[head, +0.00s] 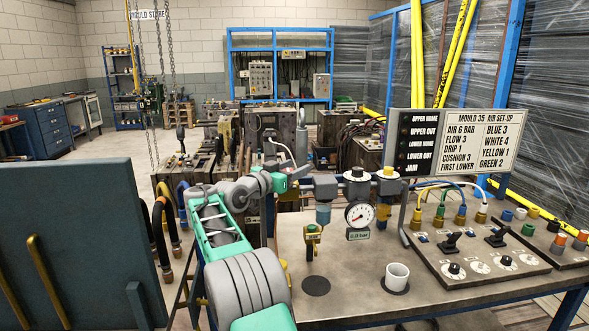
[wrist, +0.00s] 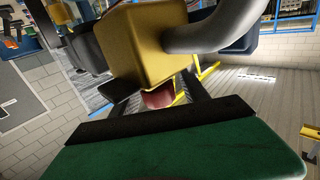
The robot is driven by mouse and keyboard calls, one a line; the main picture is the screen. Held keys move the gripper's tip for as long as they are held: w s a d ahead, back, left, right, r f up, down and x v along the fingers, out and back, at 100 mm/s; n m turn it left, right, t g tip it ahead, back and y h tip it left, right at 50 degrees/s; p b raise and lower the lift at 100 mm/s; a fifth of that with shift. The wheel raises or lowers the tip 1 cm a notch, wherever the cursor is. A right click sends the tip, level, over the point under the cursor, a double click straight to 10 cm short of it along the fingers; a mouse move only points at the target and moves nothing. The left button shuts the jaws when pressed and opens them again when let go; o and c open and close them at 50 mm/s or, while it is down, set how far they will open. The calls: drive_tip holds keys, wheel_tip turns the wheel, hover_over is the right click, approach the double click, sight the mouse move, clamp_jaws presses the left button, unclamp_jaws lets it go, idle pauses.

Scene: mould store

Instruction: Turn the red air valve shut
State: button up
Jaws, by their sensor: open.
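In the wrist view, a dull red part (wrist: 158,98), which looks like the red air valve's handle, shows below a brass-yellow block (wrist: 150,50) with a thick grey pipe (wrist: 215,35) joined to it. Most of the red part is hidden by the block and my gripper. My gripper (wrist: 157,94) is open, its dark fingers on either side of the red part; I cannot tell if they touch it. In the head view my arm reaches over the left end of the bench (head: 335,265), and the arm covers the valve there.
On the bench are a pressure gauge (head: 360,216), a white cup (head: 397,273) and a control panel (head: 480,262) with hoses. A set-up sign (head: 450,142) stands behind. A dark blue-grey panel (head: 80,245) and hanging hoses (head: 168,225) lie to the left of my arm.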

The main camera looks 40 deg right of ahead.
drive_tip(key=s+a+b, duration=0.1)
drive_tip(key=a, duration=0.6)
drive_tip(key=shift+s+a, duration=0.15)
drive_tip(key=shift+a, duration=0.2)
